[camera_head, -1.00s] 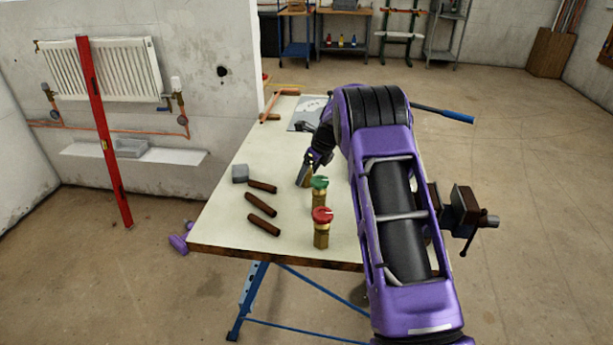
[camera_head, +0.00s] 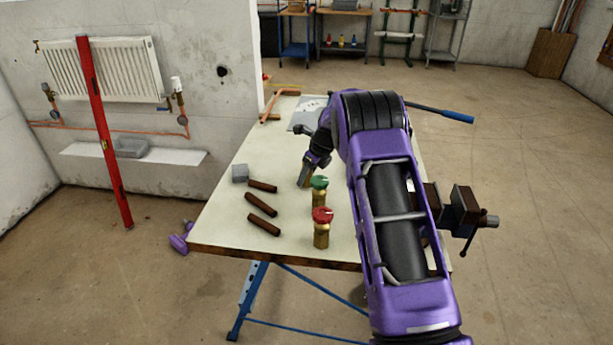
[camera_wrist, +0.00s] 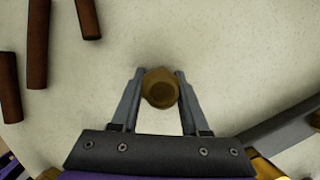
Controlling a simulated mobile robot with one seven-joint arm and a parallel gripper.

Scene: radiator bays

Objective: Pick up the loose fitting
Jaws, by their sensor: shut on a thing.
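The loose fitting is a small brass piece (camera_wrist: 160,88), seen from above in the wrist view between my two fingertips. My gripper (camera_wrist: 159,90) is shut on it, with a finger against each side. In the head view my gripper (camera_head: 305,178) points down at the table top behind the green-capped valve, and the fitting is mostly hidden by the fingers. Whether the fitting touches the table cannot be told.
The green-capped brass valve (camera_head: 319,192) and the red-capped brass valve (camera_head: 321,228) stand close in front of my gripper. Several brown rods (camera_head: 262,204) and a grey block (camera_head: 240,173) lie to the left. A vise (camera_head: 467,207) sits at the right edge.

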